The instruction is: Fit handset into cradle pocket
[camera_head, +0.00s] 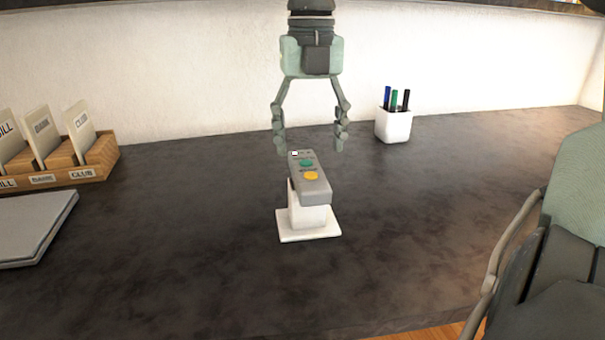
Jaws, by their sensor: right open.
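A grey handset (314,186) with a green and a yellow button lies lengthwise over the top of a white cradle (309,218). The cradle stands upright on a square white base plate on the dark desk. The handset covers the cradle's top, so the pocket is hidden and I cannot tell how the handset sits in it. My right gripper (311,142) points down just above and behind the handset's far end. Its fingers are spread wide, with nothing held between them.
A white pen cup (393,125) with several pens stands at the back right of the dark desk (180,255). A wooden card holder (95,164) and a flat grey slab (32,228) are at the left. The desk around the cradle is clear.

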